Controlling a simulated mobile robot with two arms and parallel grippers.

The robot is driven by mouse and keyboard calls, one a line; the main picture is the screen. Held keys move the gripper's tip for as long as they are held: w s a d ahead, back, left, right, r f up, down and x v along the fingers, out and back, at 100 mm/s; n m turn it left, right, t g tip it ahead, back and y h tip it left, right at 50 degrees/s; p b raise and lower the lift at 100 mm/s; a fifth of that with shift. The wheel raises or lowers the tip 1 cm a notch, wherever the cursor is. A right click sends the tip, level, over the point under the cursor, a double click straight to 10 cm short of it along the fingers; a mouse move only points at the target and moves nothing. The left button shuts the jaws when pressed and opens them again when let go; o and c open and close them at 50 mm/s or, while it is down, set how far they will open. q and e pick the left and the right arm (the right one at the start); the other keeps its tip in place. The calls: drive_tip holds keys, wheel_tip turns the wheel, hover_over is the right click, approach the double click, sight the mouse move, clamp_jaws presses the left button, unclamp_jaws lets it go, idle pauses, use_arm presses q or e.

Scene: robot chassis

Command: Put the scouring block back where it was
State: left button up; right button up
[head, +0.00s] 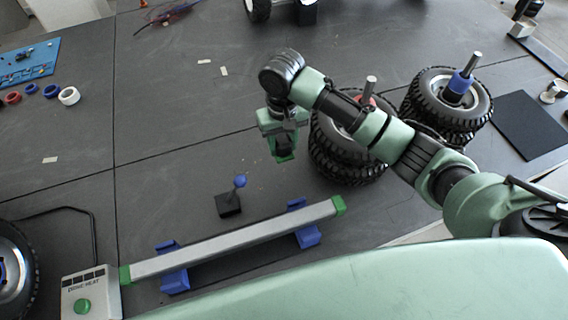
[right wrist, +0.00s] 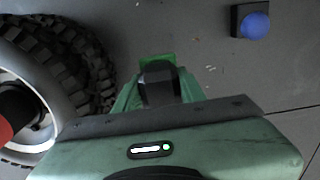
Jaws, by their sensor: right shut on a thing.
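My right gripper (head: 284,152) hangs over the dark table, left of the tyre stacks and above the blue-knobbed stand in the head view. It is shut on a small dark block (right wrist: 159,82), which I take to be the scouring block. In the right wrist view the block sits between the green fingers, with a bright green edge at its far end. Its lower part is hidden by the gripper body. I cannot tell its exact height above the table. My left gripper is not in view.
Two tyre stacks (head: 345,160) (head: 440,115) stand right of the gripper. A blue-knobbed stand (head: 230,204) and a grey bar (head: 235,240) on blue supports are in front. A black pad (head: 528,125) lies far right. The table's left middle is mostly clear.

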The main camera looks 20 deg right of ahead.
wheel_tip(320, 180, down, 6)
drive_tip(key=shift+w+d+r, duration=0.15)
drive_tip(key=shift+r, duration=0.05)
drive_tip(key=shift+f, duration=0.6)
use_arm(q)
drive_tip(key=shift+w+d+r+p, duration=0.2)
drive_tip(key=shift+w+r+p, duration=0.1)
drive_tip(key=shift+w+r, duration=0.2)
use_arm(e)
drive_tip(key=shift+f, duration=1.9)
drive_tip(key=shift+f, duration=0.1)
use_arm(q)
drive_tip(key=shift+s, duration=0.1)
use_arm(e)
drive_tip(key=o, duration=1.2)
wheel_tip(320, 180, up, 12)
drive_tip(key=shift+r+b, duration=0.15)
drive_tip(key=shift+b, duration=0.3)
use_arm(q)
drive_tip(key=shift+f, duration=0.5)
